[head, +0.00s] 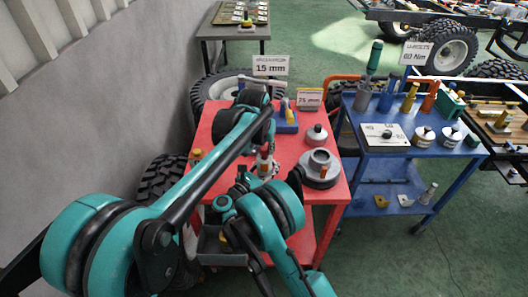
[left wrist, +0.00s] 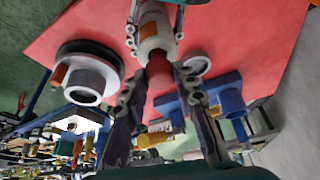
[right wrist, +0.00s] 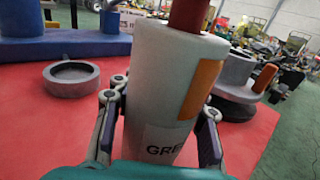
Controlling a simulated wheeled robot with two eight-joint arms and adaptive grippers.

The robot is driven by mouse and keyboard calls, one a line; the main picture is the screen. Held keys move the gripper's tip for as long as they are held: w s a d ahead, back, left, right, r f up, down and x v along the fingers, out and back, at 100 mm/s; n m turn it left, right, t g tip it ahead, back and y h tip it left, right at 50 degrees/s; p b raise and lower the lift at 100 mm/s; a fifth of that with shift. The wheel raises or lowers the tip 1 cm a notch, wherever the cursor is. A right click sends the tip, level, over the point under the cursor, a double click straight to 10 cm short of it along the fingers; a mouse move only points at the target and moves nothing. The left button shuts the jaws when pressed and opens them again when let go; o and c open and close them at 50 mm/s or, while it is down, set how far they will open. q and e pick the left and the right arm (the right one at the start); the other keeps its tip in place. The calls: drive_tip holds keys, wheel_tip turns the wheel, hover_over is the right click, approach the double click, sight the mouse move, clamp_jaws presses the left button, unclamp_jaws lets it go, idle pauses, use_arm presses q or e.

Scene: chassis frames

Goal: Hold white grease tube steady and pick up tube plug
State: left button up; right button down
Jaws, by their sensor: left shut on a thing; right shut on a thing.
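The white grease tube (right wrist: 160,70) stands upright in the right wrist view, with an orange strip and a partly visible "GRE" label. My right gripper (right wrist: 162,110) is shut around its body. The red tube plug (right wrist: 189,14) is at the tube's top end, cut off by the picture edge. In the left wrist view, the plug (left wrist: 158,76) lies between the fingers of my left gripper (left wrist: 161,88), which is shut on it. The plug is in line with the tube (left wrist: 156,28); I cannot tell how deep it sits. In the head view, my arms partly hide the tube (head: 265,162).
The red table (head: 225,117) carries a blue block (head: 287,127), a grey ring (right wrist: 71,77) and a grey round part with an upright collar (head: 320,168). A blue cart (head: 400,153) with tools and tins stands to the right. A wall rises at left.

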sight(264, 149)
use_arm(q)
wheel_tip(264, 149, up, 8)
drive_tip(key=shift+r, duration=0.25)
use_arm(e)
drive_tip(key=c, duration=0.8)
unclamp_jaws()
